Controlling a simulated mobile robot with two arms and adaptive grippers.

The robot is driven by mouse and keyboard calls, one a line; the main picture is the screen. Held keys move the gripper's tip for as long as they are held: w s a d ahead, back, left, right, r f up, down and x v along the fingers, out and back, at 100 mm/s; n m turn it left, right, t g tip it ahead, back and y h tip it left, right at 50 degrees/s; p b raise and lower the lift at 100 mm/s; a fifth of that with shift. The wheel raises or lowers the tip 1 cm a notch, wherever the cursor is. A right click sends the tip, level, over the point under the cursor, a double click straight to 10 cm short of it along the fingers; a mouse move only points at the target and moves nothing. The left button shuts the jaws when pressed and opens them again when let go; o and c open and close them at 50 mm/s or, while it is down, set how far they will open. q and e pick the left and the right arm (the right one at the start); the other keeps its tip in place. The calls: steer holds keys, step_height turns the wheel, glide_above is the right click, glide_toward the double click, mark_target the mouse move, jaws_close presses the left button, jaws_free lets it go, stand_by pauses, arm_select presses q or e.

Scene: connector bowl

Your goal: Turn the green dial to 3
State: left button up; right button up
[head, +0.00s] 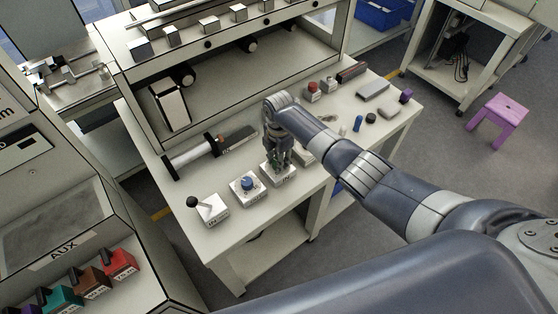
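My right gripper (279,161) points down over a small white box (281,179) on the workbench, with its fingers at the top of the box. A trace of green shows between the fingers, likely the green dial, which is mostly hidden by them. The dial's pointer and scale cannot be read. I cannot tell whether the fingers are closed on the dial or only around it. My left gripper is not in view.
A white box with a blue dial (247,184) and a box with a black-knobbed lever (207,208) stand left of the gripper. A grey cylinder (191,158) lies behind. A red button box (312,92) and small loose items stand further right on the bench (230,235).

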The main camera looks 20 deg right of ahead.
steer(key=n+b, duration=0.1)
steer(key=n, duration=0.2)
steer(key=shift+w+f+n, duration=0.1)
steer(key=shift+n, duration=0.3)
steer(key=shift+a+n+b, duration=0.1)
steer(key=shift+n+b, duration=0.55)
steer(key=shift+n, duration=1.25)
steer(key=o, duration=1.1)
steer(key=shift+r, duration=0.25)
step_height(320, 180, up, 12)
steer(key=shift+f, duration=0.15)
